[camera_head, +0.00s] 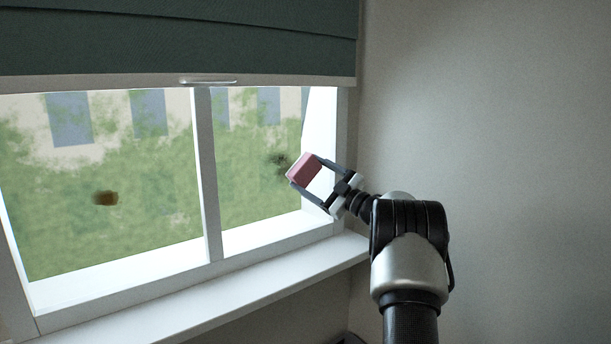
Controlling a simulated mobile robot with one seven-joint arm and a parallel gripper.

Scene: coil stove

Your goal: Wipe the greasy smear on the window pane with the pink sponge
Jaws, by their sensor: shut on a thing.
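My gripper (306,172) is shut on the pink sponge (302,166), which sits between its two dark fingers in front of the right window pane (250,195). A brown, blurred smear (105,198) shows on the left pane (60,240), well to the left of my gripper. A fainter dark smudge (278,160) shows on the right pane, just left of the sponge in the picture. I cannot tell which mark is the greasy one, or whether the sponge touches the glass.
A white upright bar (205,170) divides the two panes. A green blind (180,40) with a metal handle (208,82) covers the window's top. A white sill (250,283) runs below. A bare grey wall (500,150) stands at right.

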